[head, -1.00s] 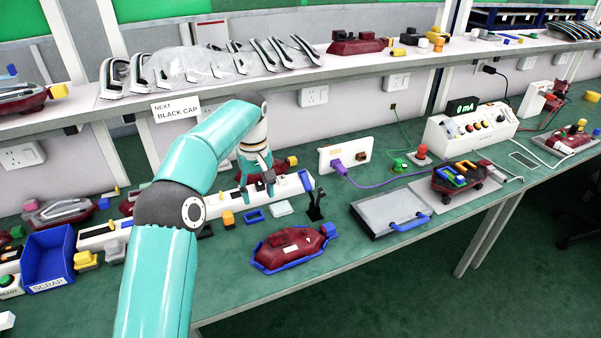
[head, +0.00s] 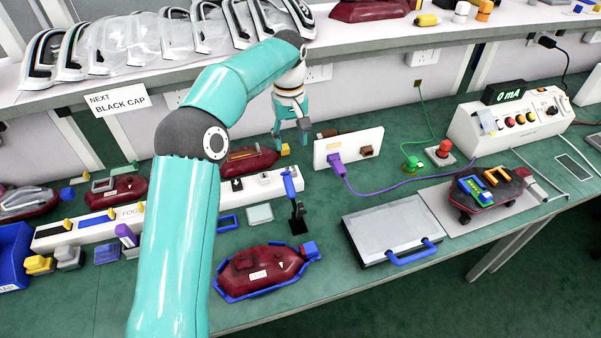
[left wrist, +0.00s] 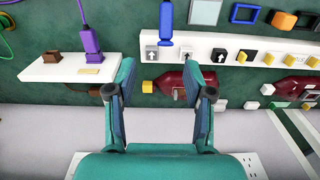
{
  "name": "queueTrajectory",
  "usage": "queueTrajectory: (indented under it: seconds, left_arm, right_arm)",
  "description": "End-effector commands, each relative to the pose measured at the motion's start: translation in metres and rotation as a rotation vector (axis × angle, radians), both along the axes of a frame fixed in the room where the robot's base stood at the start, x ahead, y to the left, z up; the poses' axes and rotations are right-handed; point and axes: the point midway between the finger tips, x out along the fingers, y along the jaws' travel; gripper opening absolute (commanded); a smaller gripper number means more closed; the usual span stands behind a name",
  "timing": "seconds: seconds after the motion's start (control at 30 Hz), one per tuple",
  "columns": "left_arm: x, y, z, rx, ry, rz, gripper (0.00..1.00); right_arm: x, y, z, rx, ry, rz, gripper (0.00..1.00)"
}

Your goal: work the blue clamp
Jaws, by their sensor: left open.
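The blue clamp (head: 290,186) has a blue lever standing up beside its black stand (head: 298,218), at the right end of a long white strip. In the left wrist view its blue lever (left wrist: 166,22) shows at the top, beyond the fingertips. My left gripper (head: 291,138) is open and empty, above and behind the strip, apart from the clamp. In the left wrist view its fingers (left wrist: 160,92) are spread wide with nothing between them. A dark red lamp (head: 268,268) lies in a blue-edged holder in front of the clamp. My right gripper is not in view.
A white socket panel (head: 350,147) with a purple plug (head: 337,165) stands right of my gripper. A grey case (head: 392,220) with a blue handle lies right of the clamp. Another dark red lamp (head: 238,161) is behind the strip. The shelf (head: 380,40) overhangs the back.

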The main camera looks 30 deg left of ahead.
Motion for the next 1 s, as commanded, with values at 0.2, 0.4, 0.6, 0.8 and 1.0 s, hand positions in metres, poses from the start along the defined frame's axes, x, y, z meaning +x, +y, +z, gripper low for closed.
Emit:
queueTrajectory:
  seconds: [0.2,0.4,0.6,0.8,1.0]
  left_arm:
    - [0.000,0.004,-0.030,-0.001,0.010,0.009,0.52]
    - [0.004,0.003,-0.075,-0.001,0.019,0.007,0.52]
    - [0.004,0.002,-0.117,-0.001,0.019,0.004,0.52]
    - [0.004,0.001,-0.152,-0.001,0.018,0.003,0.52]
    - [0.004,0.001,-0.169,-0.001,0.016,0.002,0.52]
  right_arm:
    - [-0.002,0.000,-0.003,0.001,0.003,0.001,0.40]
    - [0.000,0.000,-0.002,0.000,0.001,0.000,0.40]
    - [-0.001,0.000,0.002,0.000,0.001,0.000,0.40]
    - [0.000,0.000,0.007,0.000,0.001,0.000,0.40]
    - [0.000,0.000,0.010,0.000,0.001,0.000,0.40]
